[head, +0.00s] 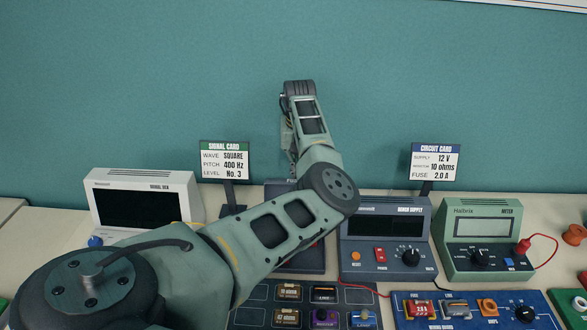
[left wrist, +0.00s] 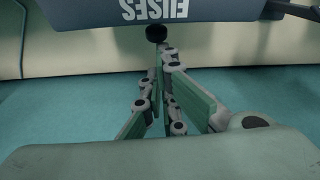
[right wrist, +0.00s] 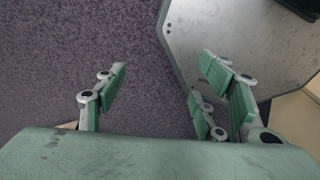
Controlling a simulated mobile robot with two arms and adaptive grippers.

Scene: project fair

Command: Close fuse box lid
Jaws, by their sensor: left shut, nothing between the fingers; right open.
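The fuse box (head: 306,262) is a dark blue-grey unit in the middle of the back row, mostly hidden behind my left arm in the head view. In the left wrist view, its dark panel (left wrist: 215,10) shows white FUSES lettering upside down, with a round black knob (left wrist: 156,33) at its edge. My left gripper (left wrist: 160,56) is shut and empty, its tips close to the knob; contact cannot be told. In the head view the left gripper (head: 291,150) is partly hidden behind its wrist. How far the lid stands open is hidden. My right gripper (right wrist: 164,72) is open and empty above the carpet.
A white signal unit (head: 186,187) stands left of the fuse box; a power supply (head: 385,222) and green meter (head: 483,222) stand right. Two card stands (head: 224,158) (head: 434,162) rise behind. A dark tray (head: 250,316) and blue component board (head: 455,320) lie in front.

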